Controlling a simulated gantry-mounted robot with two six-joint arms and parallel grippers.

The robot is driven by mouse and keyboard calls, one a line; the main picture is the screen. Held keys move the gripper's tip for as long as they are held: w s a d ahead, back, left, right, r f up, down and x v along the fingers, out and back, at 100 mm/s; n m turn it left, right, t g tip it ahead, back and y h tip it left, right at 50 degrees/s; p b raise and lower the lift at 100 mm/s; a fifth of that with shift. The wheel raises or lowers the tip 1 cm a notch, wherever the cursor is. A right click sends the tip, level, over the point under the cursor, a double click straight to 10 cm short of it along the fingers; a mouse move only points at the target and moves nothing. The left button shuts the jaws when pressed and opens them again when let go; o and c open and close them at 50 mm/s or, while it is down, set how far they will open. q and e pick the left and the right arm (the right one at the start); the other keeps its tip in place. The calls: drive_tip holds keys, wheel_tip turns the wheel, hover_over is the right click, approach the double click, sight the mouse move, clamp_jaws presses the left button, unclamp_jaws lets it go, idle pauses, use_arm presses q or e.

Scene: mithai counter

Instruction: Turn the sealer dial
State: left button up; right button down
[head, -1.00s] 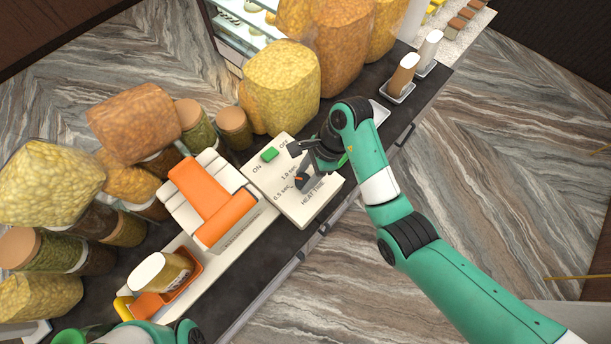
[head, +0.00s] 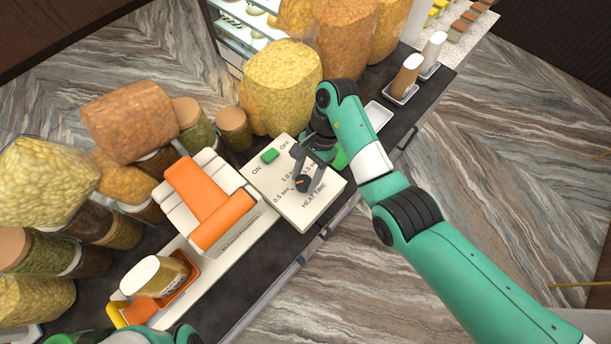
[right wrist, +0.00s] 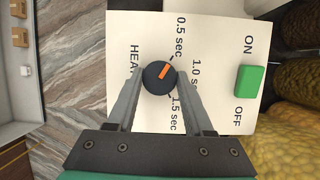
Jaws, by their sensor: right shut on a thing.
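The sealer's white control panel (head: 268,188) lies on the dark counter, with a green ON/OFF switch (head: 270,155) and "HEAT TIME" print. Its round black dial (head: 303,185) has an orange pointer and also shows in the right wrist view (right wrist: 154,84). There the pointer aims up-right, between the 0.5 sec and 1.0 sec marks. My right gripper (right wrist: 158,80) is shut on the dial, one finger on each side; in the head view it (head: 302,174) comes from the upper right and hides part of the panel's print. My left gripper is out of view; only a bit of its arm shows at the bottom.
The sealer's orange-and-white press (head: 197,188) stands left of the panel. Snack bags (head: 282,85) and lidded jars (head: 234,127) line the far edge. Small trays (head: 378,116) stand at the upper right.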

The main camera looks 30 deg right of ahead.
drive_tip(key=shift+c, duration=1.4)
unclamp_jaws()
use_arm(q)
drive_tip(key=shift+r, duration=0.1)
use_arm(e)
drive_tip(key=shift+r, duration=0.1)
